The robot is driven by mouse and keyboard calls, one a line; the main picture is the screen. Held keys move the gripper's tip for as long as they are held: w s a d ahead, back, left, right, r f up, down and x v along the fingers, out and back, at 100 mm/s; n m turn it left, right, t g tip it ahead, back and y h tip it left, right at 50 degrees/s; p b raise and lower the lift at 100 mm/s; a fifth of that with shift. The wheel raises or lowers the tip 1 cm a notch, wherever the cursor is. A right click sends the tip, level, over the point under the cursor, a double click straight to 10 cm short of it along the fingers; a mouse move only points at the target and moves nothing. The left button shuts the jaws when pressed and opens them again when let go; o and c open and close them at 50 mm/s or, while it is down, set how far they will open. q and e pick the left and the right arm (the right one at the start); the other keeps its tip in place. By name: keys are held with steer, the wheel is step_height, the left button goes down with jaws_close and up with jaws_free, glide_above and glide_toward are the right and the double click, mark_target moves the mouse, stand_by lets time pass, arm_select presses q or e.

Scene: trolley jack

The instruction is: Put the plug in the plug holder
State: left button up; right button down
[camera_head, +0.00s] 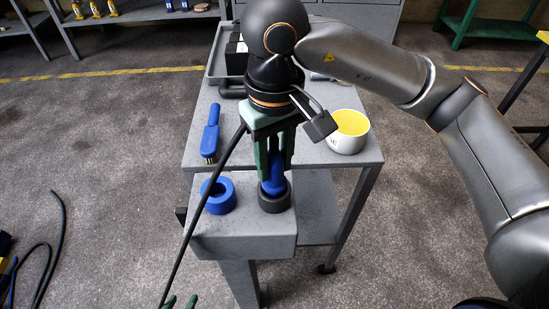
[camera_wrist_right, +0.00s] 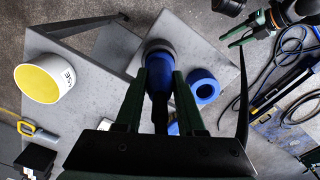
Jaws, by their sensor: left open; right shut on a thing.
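The blue plug (camera_head: 273,177) is upright between the green fingers of my right gripper (camera_head: 273,168), which is shut on it. Its lower end is at the dark grey ring-shaped holder (camera_head: 274,204); the wrist view also shows the plug (camera_wrist_right: 159,75) over this ring (camera_wrist_right: 159,46). I cannot tell how deep it sits. A blue ring-shaped holder (camera_head: 218,196) stands beside it on the left, empty; it also shows in the wrist view (camera_wrist_right: 204,86). My left gripper (camera_head: 180,302) is open and empty at the bottom edge, only its green fingertips showing.
More cable (camera_head: 47,250) lies on the floor at left.

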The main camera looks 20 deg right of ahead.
arm_select(q)
steer(key=shift+f+b, duration=0.35)
steer(key=shift+f, duration=0.3)
arm_select(e)
steer(key=shift+f, duration=0.45)
arm_select(q)
steer(key=shift+w+f+b, duration=0.1)
steer(key=shift+f+b, duration=0.3)
arm_select(e)
steer(key=shift+f, duration=0.4)
steer(key=shift+c, duration=2.2)
jaws_free()
steer(key=shift+r, duration=0.1)
step_height(320, 180, up, 13)
steer(key=p, duration=0.3)
arm_select(q)
step_height(320, 180, up, 4)
steer(key=shift+r, duration=0.25)
arm_select(e)
steer(key=shift+f, duration=0.2)
